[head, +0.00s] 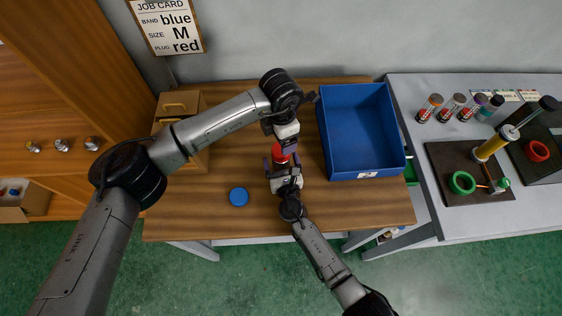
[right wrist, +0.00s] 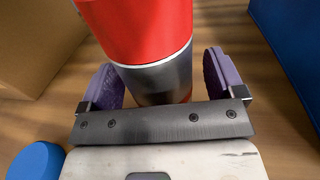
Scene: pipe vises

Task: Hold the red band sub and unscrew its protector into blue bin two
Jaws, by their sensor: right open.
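The red band sub (head: 281,155) stands on the wooden table, mostly covered by my grippers. In the right wrist view it shows a wide red upper part (right wrist: 138,25), a silver body (right wrist: 158,78) and a sliver of red below. My right gripper (head: 280,170) is open around the silver body, with visible gaps at the purple pads (right wrist: 165,80). My left gripper (head: 285,146) is close above the sub's top; its finger opening cannot be made out. The blue bin (head: 389,120) stands to the right, apparently empty, its front label too small to read.
A round blue cap (head: 238,196) lies on the table (head: 330,205) left of my right gripper. A grey bench (head: 415,85) at right carries several capped cylinders and vises.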

